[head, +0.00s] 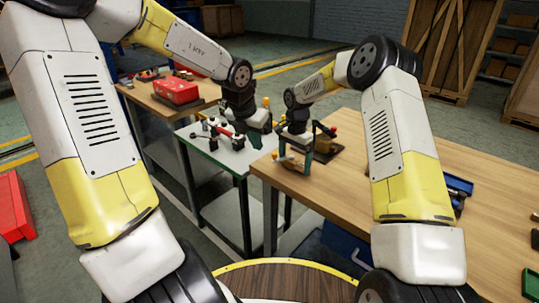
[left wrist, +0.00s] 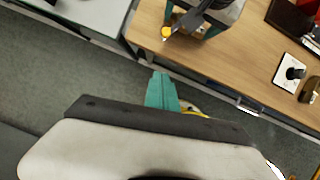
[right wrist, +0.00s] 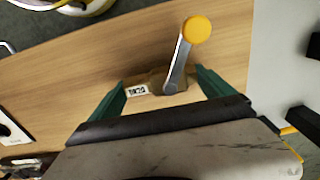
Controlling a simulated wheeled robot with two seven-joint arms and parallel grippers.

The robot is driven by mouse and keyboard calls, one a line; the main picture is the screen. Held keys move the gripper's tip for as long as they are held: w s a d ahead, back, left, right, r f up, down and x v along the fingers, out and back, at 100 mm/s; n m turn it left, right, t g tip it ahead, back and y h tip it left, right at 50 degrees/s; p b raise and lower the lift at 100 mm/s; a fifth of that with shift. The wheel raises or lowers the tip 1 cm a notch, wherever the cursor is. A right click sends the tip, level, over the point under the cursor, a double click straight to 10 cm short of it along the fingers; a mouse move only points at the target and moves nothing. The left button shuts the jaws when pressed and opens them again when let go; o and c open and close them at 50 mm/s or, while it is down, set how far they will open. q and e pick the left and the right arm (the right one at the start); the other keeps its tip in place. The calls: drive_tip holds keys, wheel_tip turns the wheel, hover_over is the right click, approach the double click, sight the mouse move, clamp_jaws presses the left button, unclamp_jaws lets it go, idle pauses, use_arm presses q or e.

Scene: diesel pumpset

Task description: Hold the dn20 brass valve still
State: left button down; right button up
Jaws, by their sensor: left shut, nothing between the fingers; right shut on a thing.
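The dn20 brass valve (right wrist: 160,82) shows in the right wrist view, with a white label on its side and a grey lever that ends in a yellow knob (right wrist: 197,30). My right gripper (right wrist: 163,92) is shut on the valve, one green finger at each end of it, low over the wooden table. In the head view, my right gripper (head: 297,160) is at the table's left end, and the valve is small and partly hidden there. My left gripper (left wrist: 161,90) is shut and empty, over the gap beside the wooden table. It also shows in the head view (head: 256,141).
The wooden table (head: 345,190) has much free room in front. A red toolbox (head: 176,90) sits on another bench behind. Blue bins (head: 458,186) lie at the right.

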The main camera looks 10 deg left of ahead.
use_arm(q)
drive_tip(key=shift+w+d+f, duration=0.5)
drive_tip(key=shift+w+f, duration=0.65)
drive_tip(key=shift+f, duration=0.3)
drive_tip(key=shift+w+d+f, duration=0.55)
drive_tip(key=shift+w+f, duration=0.6)
drive_tip(key=shift+f, duration=0.3)
drive_tip(key=shift+w+d+f, duration=0.5)
drive_tip(key=shift+w+f, duration=0.65)
drive_tip(key=shift+f, duration=0.3)
drive_tip(key=shift+w+a+m, duration=0.25)
drive_tip(key=shift+w+m, duration=0.15)
drive_tip(key=shift+m, duration=0.2)
drive_tip(key=shift+w+a+m+g+h, duration=0.25)
drive_tip(key=shift+w+a+m+h, duration=0.1)
drive_tip(key=shift+w+m, duration=0.3)
drive_tip(key=shift+w+a+m+g+h, duration=0.25)
drive_tip(key=shift+w+m+h, duration=0.1)
drive_tip(key=shift+w+m, duration=0.3)
drive_tip(key=w+m, duration=0.1)
drive_tip(key=m, duration=0.1)
drive_tip(key=w+m+g, duration=0.1)
drive_tip(key=w+m, duration=0.1)
drive_tip(key=shift+w+a+m+h, duration=0.15)
drive_tip(key=shift+m+h, duration=0.15)
drive_tip(key=shift+h, duration=0.1)
drive_tip(key=shift+w, duration=0.35)
drive_tip(key=shift+w+d, duration=0.2)
drive_tip(key=shift+w, duration=0.6)
